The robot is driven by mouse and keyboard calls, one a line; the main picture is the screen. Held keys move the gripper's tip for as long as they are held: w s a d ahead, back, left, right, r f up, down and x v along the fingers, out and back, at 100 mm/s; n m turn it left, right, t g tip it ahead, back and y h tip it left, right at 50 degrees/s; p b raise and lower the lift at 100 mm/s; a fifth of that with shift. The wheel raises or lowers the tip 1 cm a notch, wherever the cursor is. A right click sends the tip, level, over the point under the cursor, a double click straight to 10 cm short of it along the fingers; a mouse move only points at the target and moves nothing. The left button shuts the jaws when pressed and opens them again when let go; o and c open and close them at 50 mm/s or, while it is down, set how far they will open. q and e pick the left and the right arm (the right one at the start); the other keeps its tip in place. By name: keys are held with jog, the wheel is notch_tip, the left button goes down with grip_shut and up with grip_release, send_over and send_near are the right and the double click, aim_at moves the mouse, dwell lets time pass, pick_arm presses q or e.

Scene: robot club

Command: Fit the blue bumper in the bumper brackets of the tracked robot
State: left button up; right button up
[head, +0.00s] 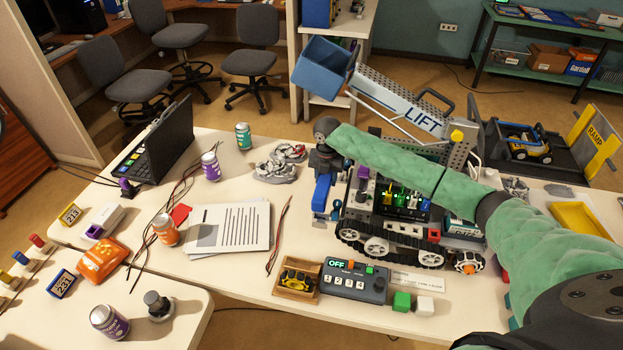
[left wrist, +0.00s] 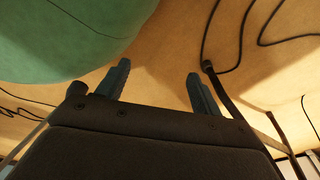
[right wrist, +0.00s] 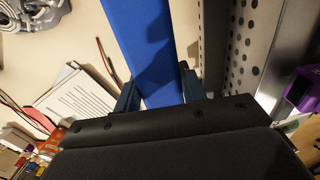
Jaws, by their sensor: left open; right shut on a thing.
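The blue bumper (head: 322,192) is a long bar in my right gripper (head: 325,166), at the left end of the tracked robot (head: 392,222). In the right wrist view the bumper (right wrist: 147,40) runs between the two fingers of my right gripper (right wrist: 159,90), which is shut on it. Small dark and blue parts show beside the bumper's lower end; I cannot tell the brackets clearly or whether the bumper touches them. My left gripper (left wrist: 158,88) is open and empty in the left wrist view and out of the head view.
The LIFT arm (head: 415,110) with a blue bucket (head: 322,68) rises behind my right arm. A control box (head: 354,281) and a wooden tray (head: 297,293) stand in front of the robot. Papers (head: 230,228) and loose wires (head: 279,235) lie to its left.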

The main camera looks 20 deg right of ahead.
jog(key=shift+s+d+r, duration=0.1)
jog(key=shift+s+d, duration=0.05)
jog(key=shift+d, duration=0.25)
jog(key=shift+f+b, duration=0.8)
jog(key=shift+f, duration=0.05)
jog(key=shift+f+b, duration=0.35)
jog(key=shift+f, duration=0.05)
jog(key=shift+f+b, duration=0.35)
jog(key=shift+f, duration=0.05)
jog(key=shift+r, duration=0.15)
jog(key=shift+p, duration=0.65)
pick_arm(q)
jog(key=w+d+r, duration=0.1)
jog(key=w+r, duration=0.1)
jog(key=w, duration=0.3)
jog(key=shift+w+r, duration=0.3)
pick_arm(e)
jog(key=shift+f, duration=0.2)
